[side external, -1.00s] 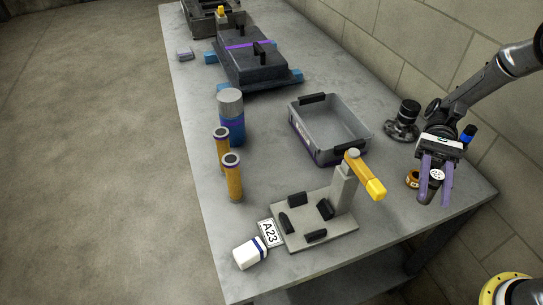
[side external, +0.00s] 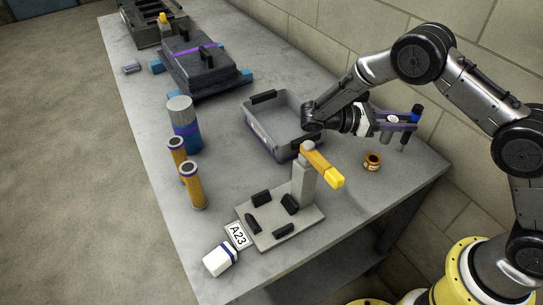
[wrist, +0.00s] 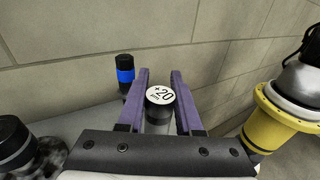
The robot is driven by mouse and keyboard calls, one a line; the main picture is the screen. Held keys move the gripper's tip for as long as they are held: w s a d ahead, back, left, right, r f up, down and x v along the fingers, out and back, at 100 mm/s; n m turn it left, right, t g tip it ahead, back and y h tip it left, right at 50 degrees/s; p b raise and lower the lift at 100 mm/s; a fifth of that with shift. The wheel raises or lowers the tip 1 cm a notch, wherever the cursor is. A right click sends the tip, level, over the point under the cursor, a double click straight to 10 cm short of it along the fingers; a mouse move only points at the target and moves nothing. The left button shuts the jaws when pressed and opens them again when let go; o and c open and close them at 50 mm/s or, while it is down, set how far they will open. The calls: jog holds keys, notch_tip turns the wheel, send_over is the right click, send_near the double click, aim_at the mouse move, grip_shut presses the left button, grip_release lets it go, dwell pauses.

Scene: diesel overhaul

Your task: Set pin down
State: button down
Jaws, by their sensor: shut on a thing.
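The pin (wrist: 160,112) is a short grey cylinder with a white top marked 20, seen in the wrist view. My gripper (wrist: 160,95), with purple fingers, is shut on it, one finger on each side. In the side external view my gripper (side external: 402,124) is at the right of the table near the wall, with its fingers pointing right. The pin is mostly hidden there, and I cannot tell whether its lower end touches the table.
A blue-and-black cylinder (wrist: 125,68) stands close beyond the left finger. A brass ring (side external: 372,162) lies nearer the table's front. A grey bin (side external: 262,135), a fixture with a yellow arm (side external: 325,171) and two tan cylinders (side external: 192,187) stand to the left.

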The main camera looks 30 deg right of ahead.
jog(key=w+a+r+n+t+y, duration=0.1)
jog(key=w+a+n+t+y, duration=0.2)
jog(key=w+a+n+t, duration=1.6)
jog(key=w+a+t+y, duration=0.3)
jog(key=w+a, duration=0.1)
jog(key=a, duration=0.4)
jog(key=w+a+t+y, duration=0.2)
jog(key=w+a, duration=0.1)
jog(key=a, duration=0.5)
jog(key=shift+y, duration=0.3)
jog(key=f, duration=0.9)
jog(key=shift+w+d+f, duration=0.1)
jog(key=shift+w+f, duration=0.15)
jog(key=shift+f, duration=0.05)
jog(key=shift+f, duration=0.1)
jog(key=c, duration=0.6)
grip_release()
jog(key=shift+f, duration=0.1)
